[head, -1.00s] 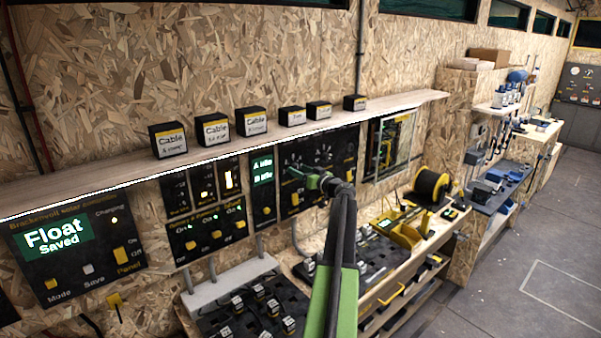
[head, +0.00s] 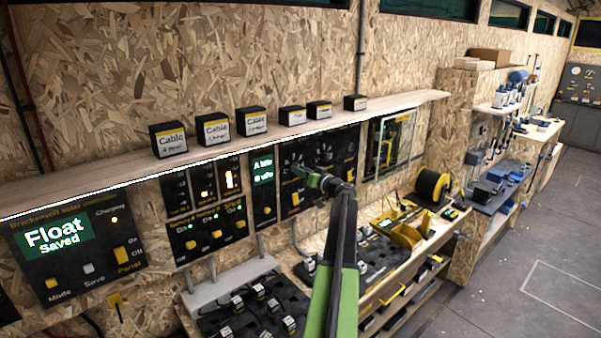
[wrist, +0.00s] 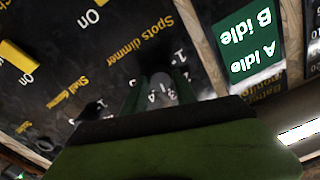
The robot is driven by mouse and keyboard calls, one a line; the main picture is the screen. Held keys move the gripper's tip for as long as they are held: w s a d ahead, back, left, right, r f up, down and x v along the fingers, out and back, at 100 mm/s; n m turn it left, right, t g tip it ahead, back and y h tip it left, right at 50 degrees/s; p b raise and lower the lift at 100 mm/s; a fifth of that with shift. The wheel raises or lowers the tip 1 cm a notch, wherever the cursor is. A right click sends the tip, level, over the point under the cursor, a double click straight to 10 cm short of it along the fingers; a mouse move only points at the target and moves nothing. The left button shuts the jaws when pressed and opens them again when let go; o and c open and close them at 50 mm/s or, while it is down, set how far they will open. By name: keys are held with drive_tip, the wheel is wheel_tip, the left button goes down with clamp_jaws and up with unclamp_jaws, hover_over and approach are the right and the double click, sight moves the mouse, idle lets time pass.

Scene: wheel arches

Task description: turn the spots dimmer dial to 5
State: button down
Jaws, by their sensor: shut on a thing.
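The spots dimmer dial (wrist: 161,84) is on a black panel (head: 331,150) with several dials and yellow switches. In the wrist view the panel's lettering is upside down, and white scale numbers show around the dial. My gripper (wrist: 158,92) has its green fingers on either side of the grey knob and is shut on it. In the head view my gripper (head: 299,171) reaches the panel's left part, and the knob is hidden there. The dial's exact setting cannot be read. A second dial labelled as a shelf dimmer (wrist: 88,110) sits beside it in the wrist view.
A narrow screen reading A idle, B idle (head: 263,170) is beside the dial panel. A shelf (head: 215,160) with several labelled boxes juts out above the panels. Below are a black tray (head: 235,318) and a workbench (head: 400,262) with a cable reel (head: 431,187).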

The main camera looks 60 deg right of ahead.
drive_tip(key=shift+r+m+h, duration=0.1)
drive_tip(key=shift+m+h, duration=0.3)
drive_tip(key=shift+m, duration=8.7)
drive_tip(key=c, duration=1)
unclamp_jaws()
